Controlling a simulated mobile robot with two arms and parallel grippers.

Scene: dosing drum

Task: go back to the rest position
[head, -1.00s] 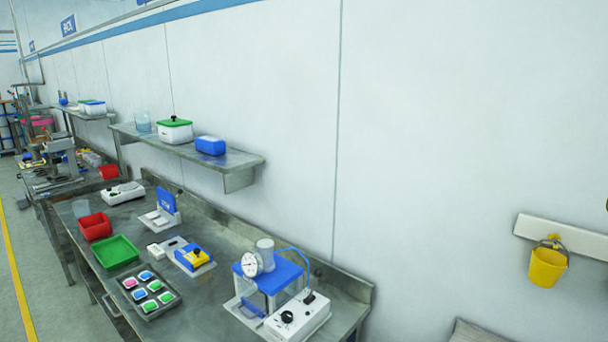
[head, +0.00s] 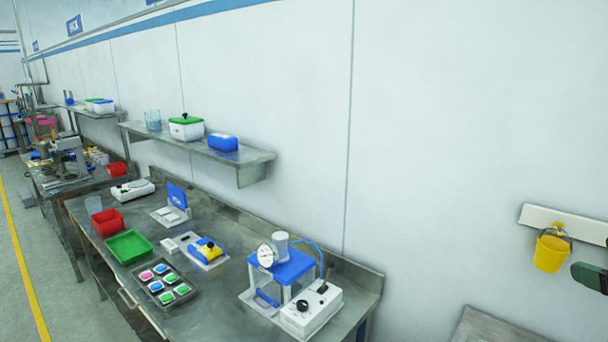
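Neither of my grippers can be made out. A dark green rounded part (head: 590,277) enters at the right edge; I cannot tell what it is. The steel bench (head: 225,310) stands along the wall at the left and centre. On it is a dosing device with a blue top, a round gauge and a white control box (head: 312,308). A dark tray (head: 184,300) of coloured square pieces, a green tray (head: 128,246) and a red bin (head: 107,222) stand on the bench's left part.
A wall shelf (head: 246,157) above the bench holds a green-lidded white box (head: 186,127), a blue box (head: 223,142) and a clear beaker (head: 153,120). A yellow bucket (head: 551,253) hangs at the right. A grey surface (head: 490,327) shows at the lower right. Floor is open at the left.

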